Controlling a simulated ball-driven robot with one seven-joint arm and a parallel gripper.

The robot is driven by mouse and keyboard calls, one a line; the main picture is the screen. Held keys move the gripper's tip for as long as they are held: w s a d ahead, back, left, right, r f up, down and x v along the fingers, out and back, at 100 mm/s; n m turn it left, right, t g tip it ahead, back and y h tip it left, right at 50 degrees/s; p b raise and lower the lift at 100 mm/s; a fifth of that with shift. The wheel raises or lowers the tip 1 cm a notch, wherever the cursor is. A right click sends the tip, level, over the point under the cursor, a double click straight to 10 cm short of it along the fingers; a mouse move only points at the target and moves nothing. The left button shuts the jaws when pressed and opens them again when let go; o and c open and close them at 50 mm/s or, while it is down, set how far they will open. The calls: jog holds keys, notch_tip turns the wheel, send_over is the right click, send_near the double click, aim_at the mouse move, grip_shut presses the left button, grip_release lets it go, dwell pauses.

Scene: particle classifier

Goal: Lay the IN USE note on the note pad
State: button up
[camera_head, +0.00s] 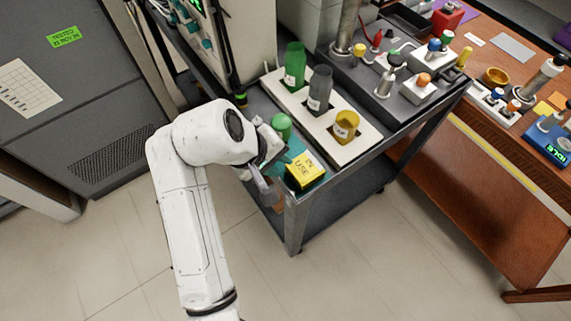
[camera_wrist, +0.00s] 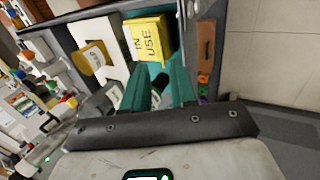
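A thick yellow block (camera_head: 305,172) with IN USE in dark letters on its top sits on a teal surface at the near corner of the grey cart. It also shows at the top of the wrist view (camera_wrist: 150,42). I cannot tell whether the lettering is on a separate note or on the pad itself. My gripper (camera_head: 272,163) is beside the block, to its left in the head view. In the wrist view its two teal fingers (camera_wrist: 161,72) stand apart, with nothing visibly held between them, just short of the block.
A pale rack (camera_head: 320,112) with green, grey and yellow bottles stands behind the block. A green-capped container (camera_head: 281,125) is close behind my gripper. A grey cabinet (camera_head: 85,95) is at left, and a wooden bench (camera_head: 480,190) at right. Open floor lies in front.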

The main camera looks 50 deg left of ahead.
jog(key=v, duration=0.6)
jog(key=shift+r, duration=0.1)
jog(key=w+d+f+m+g+h, duration=0.1)
jog(key=w+d+f+m, duration=0.35)
jog(key=d, duration=0.65)
jog(key=w+d+f+m+h, duration=0.1)
jog(key=w+d+f, duration=0.55)
jog(key=d, duration=0.55)
jog(key=s+d+f+m+g, duration=0.1)
jog(key=d+f+m, duration=0.1)
jog(key=d, duration=0.6)
jog(key=s+d+f+m+g, duration=0.1)
jog(key=d+f+m, duration=0.1)
jog(key=d, duration=0.7)
jog(key=s+d+f+m+y, duration=0.1)
jog(key=s+d+f+m, duration=0.1)
jog(key=s+d+m, duration=0.2)
jog(key=s+d+f+m+g+y, duration=0.1)
jog(key=s+d+m, duration=0.3)
jog(key=s+d, duration=0.5)
jog(key=s+f, duration=0.1)
jog(key=s, duration=0.2)
jog(key=shift+s+d+g, duration=0.25)
jog(key=shift+s+g, duration=0.05)
jog(key=shift+s, duration=0.05)
